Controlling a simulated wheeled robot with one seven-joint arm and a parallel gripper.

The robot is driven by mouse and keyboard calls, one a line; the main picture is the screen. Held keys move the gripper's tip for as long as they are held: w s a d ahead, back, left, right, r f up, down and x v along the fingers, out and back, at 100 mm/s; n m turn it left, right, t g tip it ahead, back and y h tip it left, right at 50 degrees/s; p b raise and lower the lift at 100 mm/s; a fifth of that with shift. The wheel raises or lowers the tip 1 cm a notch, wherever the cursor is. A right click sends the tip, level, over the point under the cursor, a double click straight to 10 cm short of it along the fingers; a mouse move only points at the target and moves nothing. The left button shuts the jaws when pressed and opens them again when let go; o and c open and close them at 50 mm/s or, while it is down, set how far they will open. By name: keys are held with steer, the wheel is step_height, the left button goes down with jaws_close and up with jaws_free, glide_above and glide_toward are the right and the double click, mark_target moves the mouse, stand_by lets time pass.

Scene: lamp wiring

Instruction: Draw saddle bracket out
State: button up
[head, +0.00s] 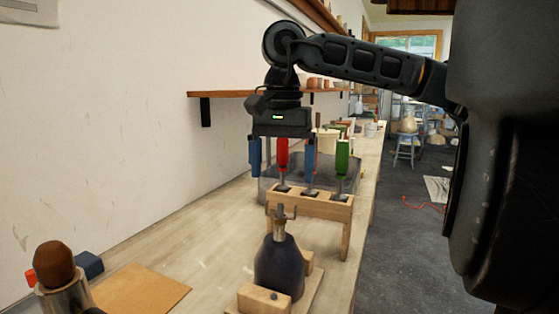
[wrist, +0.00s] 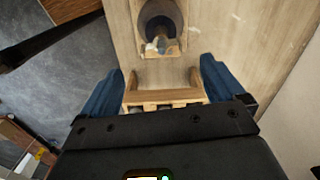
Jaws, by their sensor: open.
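A small U-shaped metal bracket (head: 282,212), which looks like the saddle bracket, sits at the neck of a dark, vase-shaped lamp body (head: 279,266). The lamp body stands upright on a wooden stand at the front of the bench. In the wrist view the lamp body (wrist: 158,18) is at the top, and the bracket is too small to tell clearly. My gripper (head: 283,178) is open and points down above the bench, behind and above the lamp in the head view. In the wrist view its blue fingers (wrist: 160,88) are spread wide, with nothing held between them.
A wooden tool rack (head: 325,206) stands just behind the lamp, holding upright tools with red (head: 282,152) and green (head: 343,158) handles. A grey bin (head: 268,181) is behind it. A brown mat (head: 140,291) lies front left.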

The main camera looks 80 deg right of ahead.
mark_target(280, 205)
steer(key=shift+w+f, duration=0.1)
steer(key=shift+f, duration=3.45)
steer(key=c, duration=1.3)
steer(key=shift+r, duration=0.65)
steer(key=shift+d+r+p, duration=0.2)
steer(key=shift+r+p, duration=0.45)
steer(key=shift+r, duration=0.75)
steer(key=shift+d+r+p, duration=0.15)
steer(key=shift+r+p, duration=0.45)
steer(key=shift+r, duration=0.75)
